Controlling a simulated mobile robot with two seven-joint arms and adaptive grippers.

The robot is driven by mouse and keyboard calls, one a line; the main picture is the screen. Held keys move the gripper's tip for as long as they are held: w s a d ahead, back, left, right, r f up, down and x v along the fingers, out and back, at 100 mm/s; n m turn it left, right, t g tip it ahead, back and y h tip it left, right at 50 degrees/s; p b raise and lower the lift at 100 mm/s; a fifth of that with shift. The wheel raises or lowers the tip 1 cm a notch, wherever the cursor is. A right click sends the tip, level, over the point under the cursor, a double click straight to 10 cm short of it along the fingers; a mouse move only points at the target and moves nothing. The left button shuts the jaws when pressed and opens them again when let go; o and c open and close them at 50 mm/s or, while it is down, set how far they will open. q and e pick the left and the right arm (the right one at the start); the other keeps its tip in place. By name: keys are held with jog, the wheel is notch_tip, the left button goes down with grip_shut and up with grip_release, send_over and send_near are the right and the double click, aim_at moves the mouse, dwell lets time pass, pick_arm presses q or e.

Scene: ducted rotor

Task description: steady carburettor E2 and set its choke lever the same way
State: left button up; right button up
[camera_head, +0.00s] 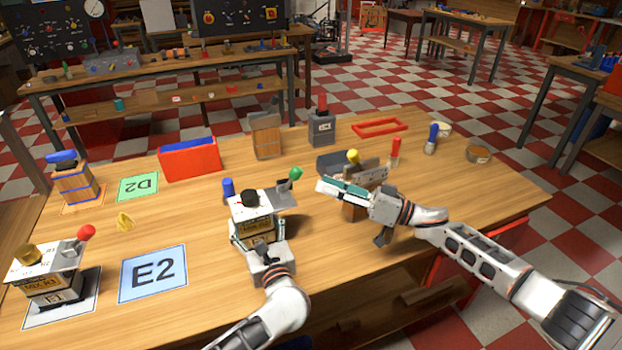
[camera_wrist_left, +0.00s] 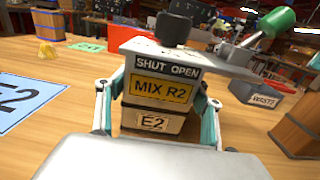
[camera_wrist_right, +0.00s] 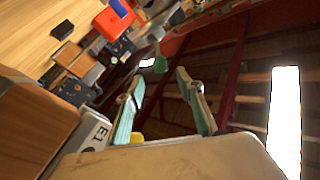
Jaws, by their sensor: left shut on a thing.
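Carburettor E2 (camera_head: 256,215) is a boxy body with a grey top plate, a black knob and the labels MIX R2 and E2 (camera_wrist_left: 153,122). My left gripper (camera_head: 258,238) is shut on its body, one finger along each side. Its choke lever has a green knob (camera_head: 295,173) and leans right, on the side of the word OPEN; the knob also shows in the left wrist view (camera_wrist_left: 277,21). My right gripper (camera_head: 324,186) is open and empty, right of the green knob and apart from it. The knob appears beyond its fingertips (camera_wrist_right: 160,78) in the right wrist view.
A carburettor with a red knob (camera_head: 86,232) stands at the left on a white card. The blue E2 card (camera_head: 152,272) is bare. A yellow-knobbed unit (camera_head: 353,157) stands close behind my right gripper. A red bin (camera_head: 190,160) and wooden blocks stand farther back.

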jog(key=shift+v, duration=1.5)
